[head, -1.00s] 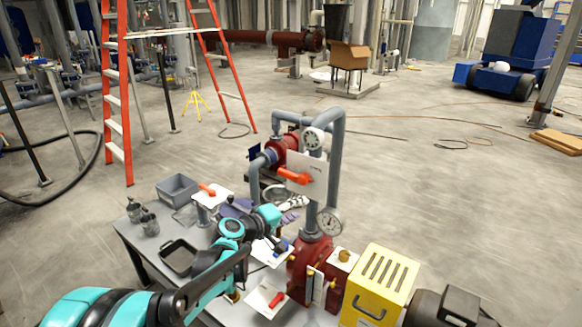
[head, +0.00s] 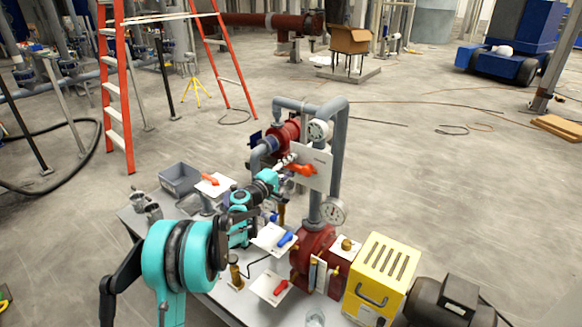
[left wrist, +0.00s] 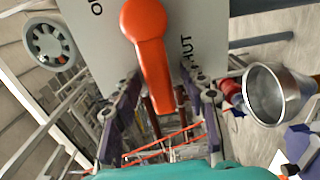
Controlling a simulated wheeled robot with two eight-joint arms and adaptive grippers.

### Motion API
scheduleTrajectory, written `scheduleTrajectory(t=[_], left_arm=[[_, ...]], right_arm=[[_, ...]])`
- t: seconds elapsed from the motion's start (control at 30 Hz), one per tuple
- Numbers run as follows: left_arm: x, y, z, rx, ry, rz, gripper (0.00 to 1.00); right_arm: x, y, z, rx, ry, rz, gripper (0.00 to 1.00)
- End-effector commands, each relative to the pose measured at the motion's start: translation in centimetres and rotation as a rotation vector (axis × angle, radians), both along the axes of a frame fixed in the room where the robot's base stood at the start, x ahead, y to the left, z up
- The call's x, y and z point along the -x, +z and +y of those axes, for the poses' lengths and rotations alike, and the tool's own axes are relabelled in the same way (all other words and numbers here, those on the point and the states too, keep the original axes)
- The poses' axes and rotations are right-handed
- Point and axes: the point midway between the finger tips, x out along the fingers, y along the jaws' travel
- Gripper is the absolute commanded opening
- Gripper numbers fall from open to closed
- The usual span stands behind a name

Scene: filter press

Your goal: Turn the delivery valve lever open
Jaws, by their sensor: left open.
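An orange valve lever (head: 302,169) sits on an upright white plate (head: 318,176) on the grey pipework above the red pump. In the left wrist view the lever (left wrist: 150,55) hangs down across the plate, with partly visible lettering, an "O" at left and "UT" at right. My left gripper (head: 287,160) is at the plate, at the lever's free end. In the left wrist view its fingers (left wrist: 161,112) are apart, one on each side of the lever's tip. I cannot tell whether they touch it. My right gripper is not in view.
Another orange lever (head: 210,180), a blue lever (head: 284,240) and a red lever (head: 280,287) sit on white plates over the table. A gauge (head: 332,212) and the yellow box (head: 382,279) stand near the pump. A metal funnel (left wrist: 281,95) shows at right in the left wrist view.

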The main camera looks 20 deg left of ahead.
Motion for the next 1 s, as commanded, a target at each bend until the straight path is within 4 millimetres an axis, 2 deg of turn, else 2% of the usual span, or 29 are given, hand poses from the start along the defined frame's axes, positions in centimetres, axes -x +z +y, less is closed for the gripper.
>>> scheduleTrajectory(t=[0.27,0.4,0.43,0.77,1.0], left_arm=[[-0.18,0.01,-0.09,0.0,0.0,0.0,0.43],[-0.16,0.01,-0.08,-0.001,0.0,0.0,0.06],[-0.16,0.01,-0.08,-0.001,0.0,0.0,0.0],[-0.15,0.11,-0.09,-0.017,0.0,-0.005,0.0],[-0.11,0.74,-0.14,-0.113,-0.001,-0.04,0.0]], right_arm=[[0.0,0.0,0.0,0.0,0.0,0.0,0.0],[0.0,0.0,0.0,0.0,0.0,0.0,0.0],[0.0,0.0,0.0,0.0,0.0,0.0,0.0],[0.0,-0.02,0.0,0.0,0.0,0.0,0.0],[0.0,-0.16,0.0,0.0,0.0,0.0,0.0]])
